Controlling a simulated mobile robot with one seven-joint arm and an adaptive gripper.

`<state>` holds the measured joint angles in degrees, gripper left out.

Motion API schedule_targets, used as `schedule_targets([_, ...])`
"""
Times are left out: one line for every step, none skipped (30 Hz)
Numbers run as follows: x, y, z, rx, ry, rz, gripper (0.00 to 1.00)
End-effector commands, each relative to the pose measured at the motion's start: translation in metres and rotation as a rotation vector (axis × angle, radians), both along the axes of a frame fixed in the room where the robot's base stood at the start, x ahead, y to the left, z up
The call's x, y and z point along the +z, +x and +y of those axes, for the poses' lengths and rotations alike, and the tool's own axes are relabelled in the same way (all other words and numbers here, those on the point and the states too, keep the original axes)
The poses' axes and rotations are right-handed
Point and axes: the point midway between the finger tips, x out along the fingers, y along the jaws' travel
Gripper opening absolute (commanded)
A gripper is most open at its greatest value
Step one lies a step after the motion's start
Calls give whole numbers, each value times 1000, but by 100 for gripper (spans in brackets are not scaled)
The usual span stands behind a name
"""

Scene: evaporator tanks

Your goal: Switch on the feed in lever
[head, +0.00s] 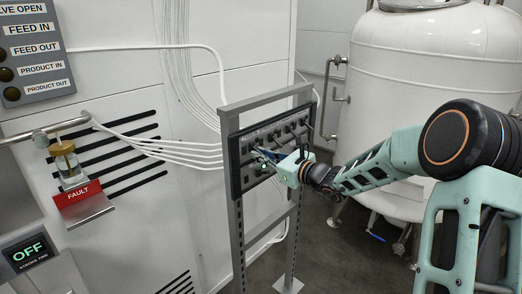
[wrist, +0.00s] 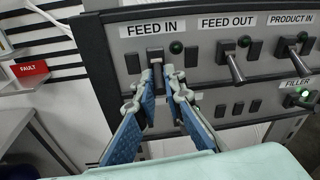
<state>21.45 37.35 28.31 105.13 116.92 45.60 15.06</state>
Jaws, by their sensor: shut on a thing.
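The feed in lever (wrist: 155,57) is on the grey control panel (wrist: 215,110), under the FEED IN label (wrist: 152,28) in the wrist view. My gripper (wrist: 161,72) has its two blue-padded fingers at this lever and is shut on it. The fingers hide most of the lever, so its angle is hard to tell. A dark green lamp (wrist: 176,47) is right of it and looks unlit. In the head view my gripper (head: 272,158) reaches the left part of the panel (head: 236,165) on its metal stand.
The feed out lever (wrist: 234,66) and product in lever (wrist: 297,58) stick out close on the right. A FILLER lamp (wrist: 304,95) glows green. Left are a red FAULT tag (head: 83,193) and an OFF display (head: 28,252). A white tank (head: 430,60) stands behind my arm.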

Motion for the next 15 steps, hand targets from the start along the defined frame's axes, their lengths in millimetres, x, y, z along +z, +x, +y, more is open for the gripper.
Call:
schedule_targets([10,0,0,0,-28,18,0])
schedule_targets([11,-1,0,0,-42,30,0])
schedule_targets([13,-1,-1,0,-65,46,0])
schedule_targets([14,-1,-1,0,-81,60,0])
schedule_targets([15,-1,-1,0,-98,73,0])
schedule_targets([16,-1,-1,1,-123,92,0])
schedule_targets([17,-1,-1,0,-139,106,0])
schedule_targets([17,-1,-1,1,-156,119,0])
schedule_targets([18,-2,-1,1,-178,136,0])
schedule_targets([18,-1,-1,1,-193,148,0])
schedule_targets([18,-1,-2,-1,-208,159,0])
schedule_targets([18,-1,-2,-1,-227,174,0])
schedule_targets([18,-2,-1,0,-241,184,0])
schedule_targets([18,-2,-1,0,-253,195,0])
schedule_targets([18,-1,-2,0,-271,208,0])
